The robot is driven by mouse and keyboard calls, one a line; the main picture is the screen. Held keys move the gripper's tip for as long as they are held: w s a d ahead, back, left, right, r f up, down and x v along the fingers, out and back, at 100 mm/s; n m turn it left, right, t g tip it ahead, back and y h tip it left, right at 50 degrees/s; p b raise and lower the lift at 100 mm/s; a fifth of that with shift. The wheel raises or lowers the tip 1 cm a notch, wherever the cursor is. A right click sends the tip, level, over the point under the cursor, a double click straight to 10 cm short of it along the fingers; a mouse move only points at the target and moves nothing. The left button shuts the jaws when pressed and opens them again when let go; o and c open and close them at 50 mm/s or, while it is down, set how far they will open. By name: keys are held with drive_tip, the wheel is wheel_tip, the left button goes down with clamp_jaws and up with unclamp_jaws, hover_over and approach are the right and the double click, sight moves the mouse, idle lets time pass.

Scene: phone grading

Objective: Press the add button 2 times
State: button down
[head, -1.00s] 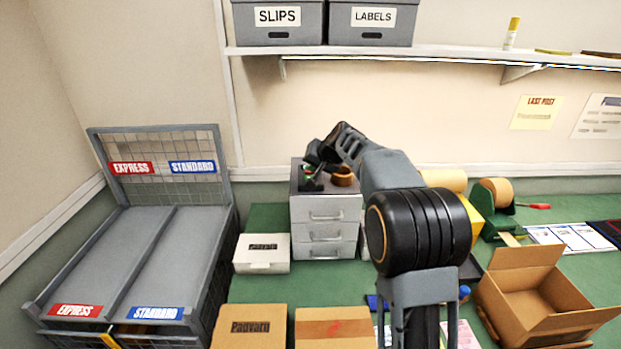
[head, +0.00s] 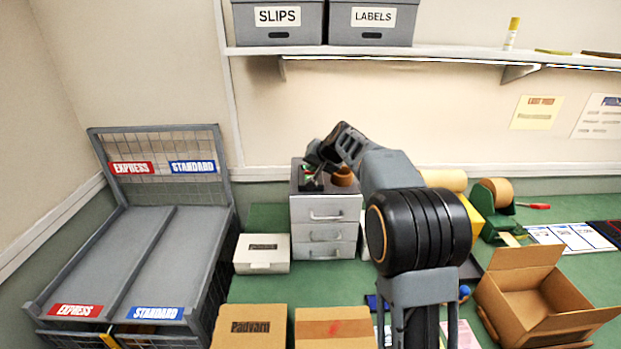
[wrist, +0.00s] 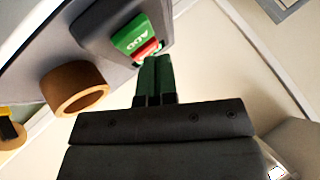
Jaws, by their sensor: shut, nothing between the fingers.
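The green add button (wrist: 130,36), its ADD lettering upside down, sits on a dark box in the wrist view. A red patch (wrist: 147,50) is right beside it, partly behind my fingertips. My gripper (wrist: 156,60) is shut and empty, its green fingertips close to the red patch and the near edge of the green button. I cannot tell whether they touch. In the head view my gripper (head: 311,172) is bent down over the top of the grey drawer unit (head: 325,213), where the button box is small and mostly hidden.
A brown tape roll (wrist: 76,92) stands next to the button box; it also shows in the head view (head: 342,177). A white box (head: 262,255) is left of the drawers. A shelf (head: 420,51) runs above, and an open carton (head: 540,290) stands at right.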

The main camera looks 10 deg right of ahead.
drive_tip(key=shift+f, duration=0.1)
drive_tip(key=shift+f+b, duration=0.3)
drive_tip(key=shift+b, duration=0.2)
drive_tip(key=shift+f+b, duration=0.45)
drive_tip(key=shift+f, duration=0.05)
idle(0.6)
drive_tip(key=shift+r, duration=0.15)
drive_tip(key=shift+r+p, duration=0.65)
drive_tip(key=shift+r, duration=0.1)
drive_tip(key=shift+r+p, duration=1.95)
drive_tip(key=shift+r, duration=0.6)
idle(0.9)
